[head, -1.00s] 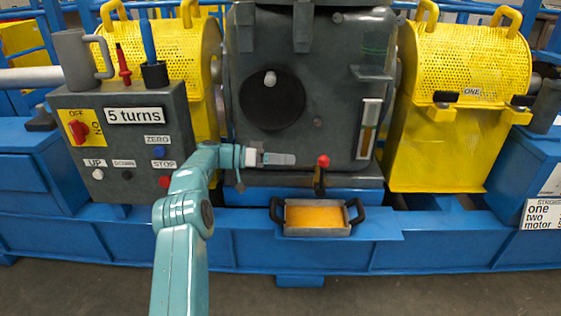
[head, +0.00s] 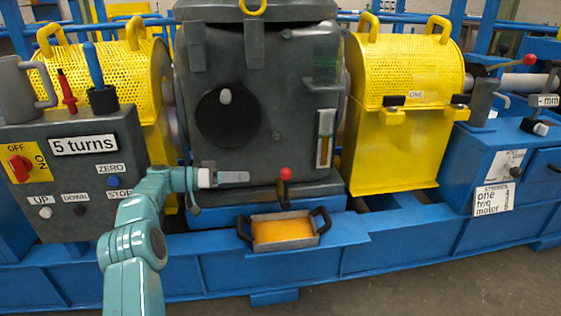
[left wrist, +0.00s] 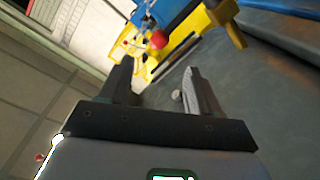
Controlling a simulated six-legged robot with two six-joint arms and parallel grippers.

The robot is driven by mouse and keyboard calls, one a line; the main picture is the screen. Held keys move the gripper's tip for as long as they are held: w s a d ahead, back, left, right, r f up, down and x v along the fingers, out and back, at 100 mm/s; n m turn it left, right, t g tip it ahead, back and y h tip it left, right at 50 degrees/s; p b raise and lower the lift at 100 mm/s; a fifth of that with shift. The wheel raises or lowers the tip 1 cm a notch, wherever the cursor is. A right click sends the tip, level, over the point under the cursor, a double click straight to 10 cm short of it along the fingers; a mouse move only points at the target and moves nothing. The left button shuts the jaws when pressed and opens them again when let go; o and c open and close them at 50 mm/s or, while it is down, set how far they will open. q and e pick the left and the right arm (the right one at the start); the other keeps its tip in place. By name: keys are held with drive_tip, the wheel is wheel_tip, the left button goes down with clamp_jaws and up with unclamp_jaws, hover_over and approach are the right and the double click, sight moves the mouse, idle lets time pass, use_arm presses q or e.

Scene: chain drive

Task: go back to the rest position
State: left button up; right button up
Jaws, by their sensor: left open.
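My left gripper (head: 233,177) is in front of the lower part of the dark grey gearbox housing (head: 262,80) in the head view. It is to the left of the red-knobbed lever (head: 286,174) and above the tray of amber oil (head: 285,246). In the left wrist view its two fingers (left wrist: 158,84) stand apart with nothing between them. The red knob (left wrist: 159,40) shows beyond the fingers there. My right gripper is in neither view.
A control box (head: 75,165) with a "5 turns" display stands at the left. Yellow perforated guards (head: 405,75) flank the housing. A blue frame (head: 390,245) runs along the front. Open floor lies in front.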

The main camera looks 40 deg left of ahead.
use_arm(q)
drive_tip(key=w+d+f+n+g+y+p, duration=0.3)
drive_tip(key=d+f+n+g+p, duration=0.4)
drive_tip(key=d+p, duration=0.55)
drive_tip(key=s+d+f+g+y+p, duration=0.1)
drive_tip(key=s+d+f+p, duration=0.15)
drive_tip(key=d, duration=0.25)
drive_tip(key=s+d+f+g+p, duration=0.1)
drive_tip(key=s+d+f+p, duration=0.15)
drive_tip(key=d+p, duration=0.2)
drive_tip(key=s+d+r+m+g+y+p, duration=0.1)
drive_tip(key=s+d+r+m+p, duration=0.1)
drive_tip(key=s+d+r+p, duration=0.3)
drive_tip(key=s+d+r+m+g+y+p, duration=0.1)
drive_tip(key=s+d+r+p, duration=0.4)
drive_tip(key=s+d+p, duration=0.6)
drive_tip(key=s+d+g+y, duration=0.1)
drive_tip(key=s+d, duration=0.2)
drive_tip(key=s, duration=0.5)
drive_tip(key=shift+s+d+r+m+g, duration=0.2)
drive_tip(key=shift+d+r+m+g, duration=0.1)
drive_tip(key=shift+d+m, duration=0.1)
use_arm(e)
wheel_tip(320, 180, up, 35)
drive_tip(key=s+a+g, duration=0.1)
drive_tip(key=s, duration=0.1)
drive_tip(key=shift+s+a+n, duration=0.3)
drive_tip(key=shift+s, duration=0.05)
